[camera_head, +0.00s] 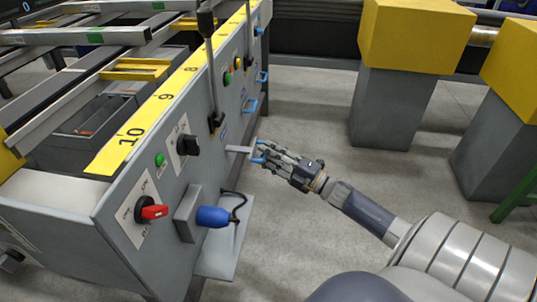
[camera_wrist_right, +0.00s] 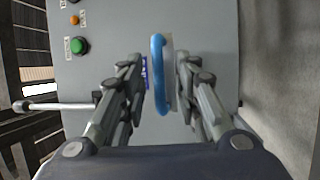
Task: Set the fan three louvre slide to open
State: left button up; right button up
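A blue loop handle (camera_wrist_right: 158,75) stands out from the grey panel, on a pale flat plate, in the right wrist view. I take it to be the louvre slide's handle; no readable label confirms this. My right gripper (camera_wrist_right: 160,70) is open, one finger on each side of the handle, with gaps showing. In the head view the right gripper (camera_head: 262,152) reaches in from the right, its fingertips at a blue handle beside a pale bar (camera_head: 239,149) projecting from the panel. The fingers partly hide that handle. My left gripper is not in view.
The panel (camera_head: 165,225) carries a red rotary switch (camera_head: 152,212), a black knob (camera_head: 188,145), a blue plug (camera_head: 212,216) with a cable, and a green button (camera_head: 159,159). Other blue handles (camera_head: 250,106) sit farther along. Yellow-topped grey pillars (camera_head: 395,105) stand right; floor between is clear.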

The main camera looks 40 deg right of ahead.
jog(key=v, duration=1.2)
dwell(0.6)
